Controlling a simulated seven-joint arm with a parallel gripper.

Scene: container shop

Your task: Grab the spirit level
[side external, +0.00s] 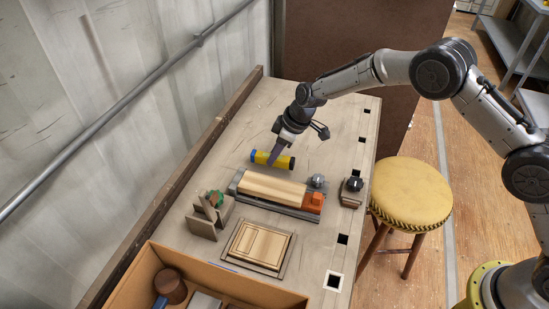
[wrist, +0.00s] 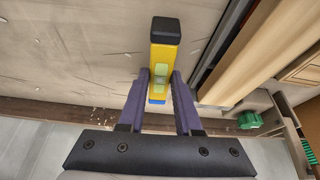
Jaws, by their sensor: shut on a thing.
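The spirit level (side external: 272,160) is a yellow bar with black and blue ends, in the side external view on the bench behind the clamped wooden board. In the wrist view the spirit level (wrist: 164,56) lies between the two purple fingers, its black end pointing away and a greenish vial in its middle. My gripper (side external: 274,158) is shut on the spirit level, and its fingers also show in the wrist view (wrist: 159,84). I cannot tell whether the level touches the bench or is slightly above it.
A wooden board (side external: 272,187) in a metal vise with an orange block (side external: 313,201) lies just in front. A framed panel (side external: 259,246), an open box (side external: 143,284) and a hand plane (side external: 352,188) are nearby. The bench is clear behind the level. A stool (side external: 411,191) stands right.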

